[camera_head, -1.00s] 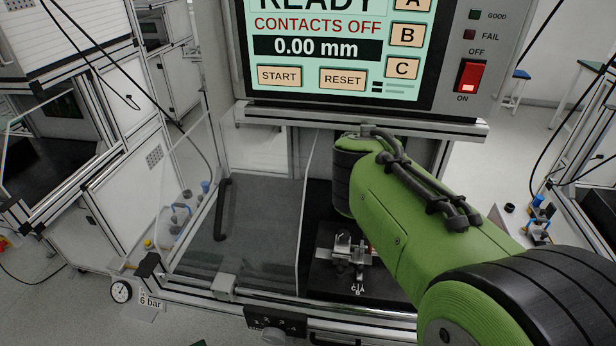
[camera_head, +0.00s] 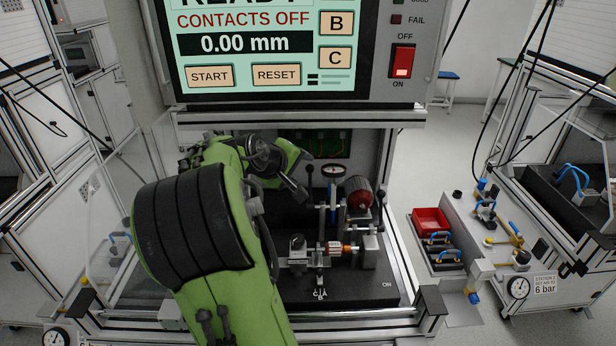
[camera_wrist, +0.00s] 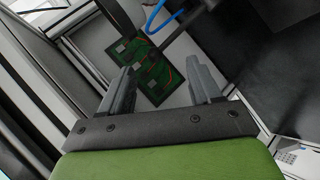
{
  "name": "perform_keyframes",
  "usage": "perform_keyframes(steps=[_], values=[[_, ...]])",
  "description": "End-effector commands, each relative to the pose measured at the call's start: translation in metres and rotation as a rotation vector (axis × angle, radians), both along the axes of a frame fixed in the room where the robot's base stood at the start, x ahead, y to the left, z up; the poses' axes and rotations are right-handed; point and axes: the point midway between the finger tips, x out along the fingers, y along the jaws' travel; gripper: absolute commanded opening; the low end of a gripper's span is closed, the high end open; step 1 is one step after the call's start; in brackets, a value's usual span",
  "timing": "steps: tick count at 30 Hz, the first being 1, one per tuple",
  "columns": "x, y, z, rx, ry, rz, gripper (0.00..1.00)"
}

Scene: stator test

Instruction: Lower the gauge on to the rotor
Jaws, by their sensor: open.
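The rotor (camera_head: 335,247), silver with a copper-coloured end, lies level in the fixture below the gauge. My gripper (camera_head: 297,192) is to the left of the gauge and above the rotor, apart from both. In the wrist view its two grey fingers (camera_wrist: 163,85) are spread with nothing between them. A dark bar and a blue cable cross beyond the fingers there; I cannot make out the dial or the rotor in that view.
A green circuit board (camera_wrist: 150,70) is on the bay's back wall. The screen (camera_head: 265,45) reads CONTACTS OFF, 0.00 mm. A red bin (camera_head: 431,219) stands outside right.

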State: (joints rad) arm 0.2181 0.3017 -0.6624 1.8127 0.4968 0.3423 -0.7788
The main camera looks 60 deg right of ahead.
Motion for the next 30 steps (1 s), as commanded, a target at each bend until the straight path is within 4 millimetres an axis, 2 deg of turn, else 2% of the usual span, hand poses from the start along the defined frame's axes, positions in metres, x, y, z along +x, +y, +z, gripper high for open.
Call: perform_keyframes(steps=[3,9,14,21,30], values=[[-0.004,-0.025,-0.021,0.001,0.004,-0.007,0.63],[-0.005,-0.058,-0.044,0.001,0.001,-0.003,0.63],[-0.005,-0.068,-0.050,0.001,-0.001,0.000,0.63],[-0.004,-0.068,-0.050,0.001,-0.002,0.001,0.62],[-0.005,-0.068,-0.050,0.001,-0.001,0.000,0.16]])
